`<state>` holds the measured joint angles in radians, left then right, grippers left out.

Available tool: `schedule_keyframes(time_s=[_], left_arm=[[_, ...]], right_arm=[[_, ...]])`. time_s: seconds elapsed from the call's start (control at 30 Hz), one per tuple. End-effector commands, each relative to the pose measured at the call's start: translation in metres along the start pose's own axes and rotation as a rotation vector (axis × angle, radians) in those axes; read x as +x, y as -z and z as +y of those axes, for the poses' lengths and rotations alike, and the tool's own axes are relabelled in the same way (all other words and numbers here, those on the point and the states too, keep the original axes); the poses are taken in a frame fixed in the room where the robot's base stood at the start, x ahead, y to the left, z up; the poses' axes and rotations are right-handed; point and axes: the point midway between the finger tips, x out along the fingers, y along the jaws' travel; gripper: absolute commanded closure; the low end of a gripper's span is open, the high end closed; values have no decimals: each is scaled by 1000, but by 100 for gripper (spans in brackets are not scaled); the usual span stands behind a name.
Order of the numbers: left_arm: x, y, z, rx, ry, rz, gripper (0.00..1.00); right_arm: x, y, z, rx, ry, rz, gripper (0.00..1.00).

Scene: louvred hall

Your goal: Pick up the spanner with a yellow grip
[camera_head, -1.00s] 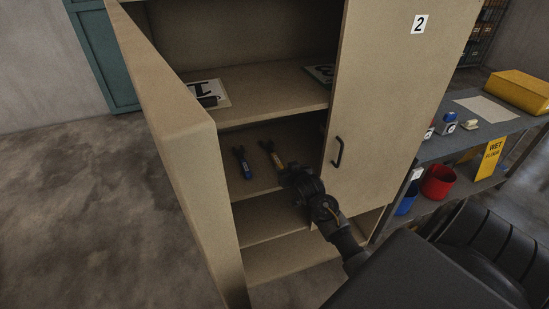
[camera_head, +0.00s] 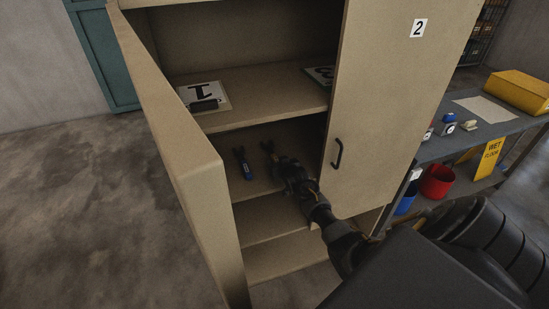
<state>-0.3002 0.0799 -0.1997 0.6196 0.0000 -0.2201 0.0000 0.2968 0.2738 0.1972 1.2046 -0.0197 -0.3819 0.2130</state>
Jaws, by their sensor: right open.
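The spanner with a yellow grip (camera_head: 267,147) lies on the middle shelf of the open cabinet. Only its dark head end shows clearly; my right gripper (camera_head: 276,163) covers its grip. A second spanner with a blue grip (camera_head: 245,168) lies to its left on the same shelf. My right gripper is open, and its arm reaches into the cabinet from the lower right. Its fingers are small and dark, so I cannot tell whether they touch the yellow-grip spanner. My left gripper is not in view.
The cabinet's left door (camera_head: 185,160) stands open; the right door (camera_head: 385,105), marked 2, is beside my arm. The shelf above (camera_head: 265,92) holds number cards. A workbench (camera_head: 450,140) at right carries a yellow case (camera_head: 518,90), with a red bucket (camera_head: 437,182) below.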

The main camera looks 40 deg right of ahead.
Motion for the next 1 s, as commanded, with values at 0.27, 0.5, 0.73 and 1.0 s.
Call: schedule_keyframes(time_s=[0.27,0.5,0.73,1.0], left_arm=[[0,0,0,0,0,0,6],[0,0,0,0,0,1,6],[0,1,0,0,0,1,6],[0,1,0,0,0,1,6]], right_arm=[[12,-1,0,0,0,0,51],[12,-1,0,0,0,0,61],[12,-1,0,0,0,-1,92],[12,0,0,0,0,1,100]])
